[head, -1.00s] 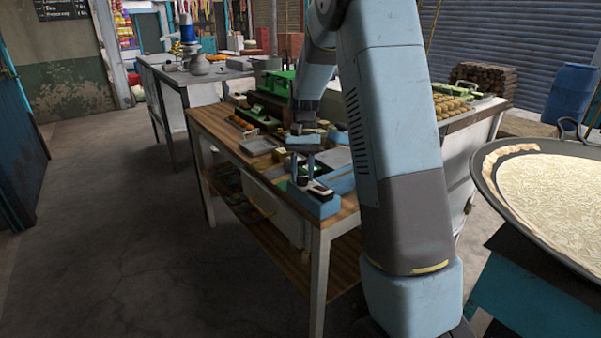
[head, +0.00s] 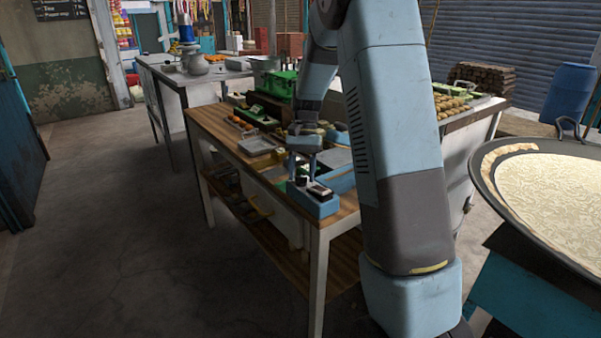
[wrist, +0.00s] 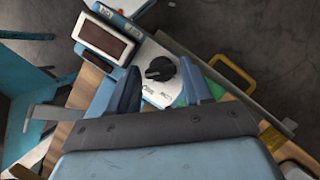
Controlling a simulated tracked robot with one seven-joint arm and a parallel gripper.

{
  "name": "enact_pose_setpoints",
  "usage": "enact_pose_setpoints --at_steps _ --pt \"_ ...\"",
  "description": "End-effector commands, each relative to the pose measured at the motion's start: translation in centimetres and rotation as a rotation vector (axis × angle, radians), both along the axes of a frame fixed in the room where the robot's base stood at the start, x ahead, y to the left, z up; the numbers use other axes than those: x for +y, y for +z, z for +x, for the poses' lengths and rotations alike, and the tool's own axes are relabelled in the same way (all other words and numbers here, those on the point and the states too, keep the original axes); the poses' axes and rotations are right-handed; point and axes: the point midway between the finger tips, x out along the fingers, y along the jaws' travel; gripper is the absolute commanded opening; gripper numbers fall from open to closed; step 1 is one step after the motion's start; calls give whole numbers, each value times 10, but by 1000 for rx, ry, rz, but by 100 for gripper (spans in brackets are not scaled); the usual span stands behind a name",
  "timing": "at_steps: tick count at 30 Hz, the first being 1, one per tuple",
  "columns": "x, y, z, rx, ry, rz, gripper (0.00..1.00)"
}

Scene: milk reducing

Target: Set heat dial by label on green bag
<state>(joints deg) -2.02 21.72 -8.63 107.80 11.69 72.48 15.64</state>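The black heat dial (wrist: 160,69) sits on a white panel with small printed labels, seen in the wrist view. My gripper (wrist: 158,66) is open, with one finger on each side of the dial; I cannot tell whether either finger touches it. In the head view my gripper (head: 303,172) points down at the blue device (head: 314,201) on the table's near corner. A dark red display (wrist: 103,40) is on the device beside the dial. A green patch (wrist: 181,102) shows near the right finger; I cannot tell whether it is the green bag. No bag label is readable.
The wooden table (head: 222,133) holds a grey tray (head: 259,146), a green box (head: 282,84) and several small goods. A yellow handle (wrist: 232,72) lies right of the dial in the wrist view. A wide pan (head: 545,200) stands at the right.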

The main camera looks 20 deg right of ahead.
Motion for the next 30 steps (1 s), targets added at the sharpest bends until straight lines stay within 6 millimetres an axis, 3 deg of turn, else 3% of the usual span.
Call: enact_pose_setpoints --at_steps 11,24,30 --pt "-2 13 6 -6 0 0 49" --pt "-17 89 34 -5 0 0 49" --pt "-23 115 43 -3 0 -1 49"
